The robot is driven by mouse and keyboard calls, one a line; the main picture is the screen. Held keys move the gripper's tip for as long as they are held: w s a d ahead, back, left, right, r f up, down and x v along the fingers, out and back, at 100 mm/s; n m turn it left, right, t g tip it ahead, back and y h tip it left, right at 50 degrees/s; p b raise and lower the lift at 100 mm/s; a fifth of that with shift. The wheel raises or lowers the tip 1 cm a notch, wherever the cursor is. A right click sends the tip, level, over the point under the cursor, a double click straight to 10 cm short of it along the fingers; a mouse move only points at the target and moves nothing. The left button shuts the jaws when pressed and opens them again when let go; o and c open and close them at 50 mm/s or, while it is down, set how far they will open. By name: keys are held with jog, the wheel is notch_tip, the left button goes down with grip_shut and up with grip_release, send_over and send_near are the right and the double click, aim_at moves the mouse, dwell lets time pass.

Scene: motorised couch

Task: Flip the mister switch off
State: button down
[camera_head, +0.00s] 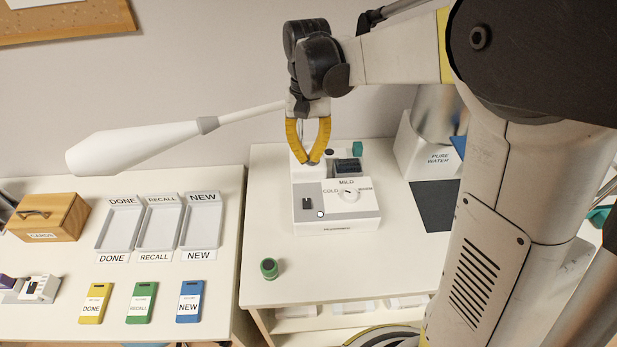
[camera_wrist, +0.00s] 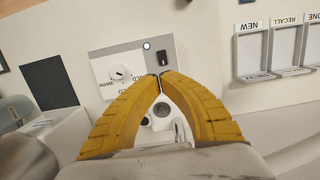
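The white mister box (camera_head: 358,209) stands on the right-hand table. It has a dial (camera_head: 349,196) marked COLD, MILD and WARM, and a small black switch (camera_head: 307,202) on a grey panel to the dial's left. A small pale round light (camera_head: 320,214) sits beside the switch. In the wrist view the switch (camera_wrist: 164,57) shows just beyond my fingertips, with the dial (camera_wrist: 121,73) to its left. My gripper (camera_head: 314,161) has yellow fingers whose tips meet, with nothing seen between them. It is above the back of the box, apparently clear of the switch, whose exact position I cannot tell.
A green cylinder (camera_head: 269,268) stands near the table's front left. A PURE WATER container (camera_head: 428,150) and a dark mat (camera_head: 438,206) are to the right. The left table holds labelled trays (camera_head: 160,225), coloured cards (camera_head: 142,302) and a wooden box (camera_head: 52,220).

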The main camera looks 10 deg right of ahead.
aim_at(309, 202)
jog(key=f+b, duration=0.1)
jog(key=f, duration=0.3)
jog(key=s+f+b, duration=0.1)
jog(key=f, duration=0.3)
jog(key=s+f+b, duration=0.1)
jog(key=f+b, duration=0.1)
jog(key=f, duration=0.3)
jog(key=shift+a, duration=0.2)
